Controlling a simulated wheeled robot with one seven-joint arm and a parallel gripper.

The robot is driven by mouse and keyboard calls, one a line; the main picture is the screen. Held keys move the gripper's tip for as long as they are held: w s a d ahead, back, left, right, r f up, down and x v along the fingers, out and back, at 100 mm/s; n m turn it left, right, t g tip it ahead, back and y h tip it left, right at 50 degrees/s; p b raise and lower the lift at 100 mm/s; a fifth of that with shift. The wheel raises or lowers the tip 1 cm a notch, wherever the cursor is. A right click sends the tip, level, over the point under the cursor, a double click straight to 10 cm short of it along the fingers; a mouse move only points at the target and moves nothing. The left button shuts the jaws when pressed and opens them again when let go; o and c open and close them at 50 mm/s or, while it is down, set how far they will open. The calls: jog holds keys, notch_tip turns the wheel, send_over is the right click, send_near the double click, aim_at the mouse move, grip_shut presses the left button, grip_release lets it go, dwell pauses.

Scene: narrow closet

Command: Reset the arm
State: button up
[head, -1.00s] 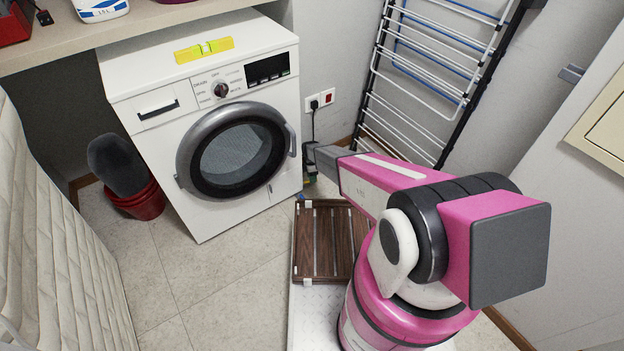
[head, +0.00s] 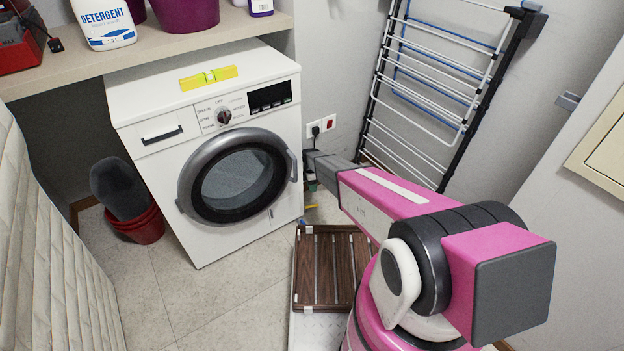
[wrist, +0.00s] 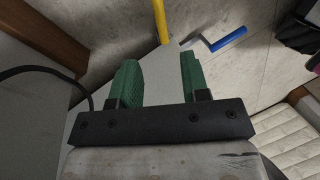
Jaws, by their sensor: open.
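My pink and grey arm (head: 400,200) reaches from the lower right toward the washing machine's right side. My gripper (wrist: 157,70) is open in the wrist view, its two green fingers apart with nothing held between them. In the head view it is mostly hidden behind the end of my arm, low by the wall and the machine's right edge. Beyond the fingertips in the wrist view are a yellow stick-like thing (wrist: 160,20) and a tool with a blue handle (wrist: 226,40) on the floor.
The washing machine (head: 148,165) carries a yellow level (head: 208,78). A black cable (wrist: 45,70) runs close beside my gripper. A drying rack (head: 430,100) leans on the wall, a slatted wooden piece (head: 325,262) lies below, and a mattress (head: 50,260) stands left. Floor is clear before the machine.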

jog(key=s+d+r+m+t, duration=0.1)
jog(key=s+d+r+m, duration=0.5)
jog(key=s+r, duration=0.3)
jog(key=s+d+r+m+t, duration=0.1)
jog(key=s+d+r+m, duration=0.6)
jog(key=r, duration=1)
jog(key=s+d+r+m+t, duration=0.1)
jog(key=s+d+r+m, duration=0.5)
jog(key=s+r, duration=0.7)
jog(key=shift+d+r+m+y, duration=0.4)
jog(key=shift+r+m, duration=0.1)
jog(key=shift+m, duration=0.4)
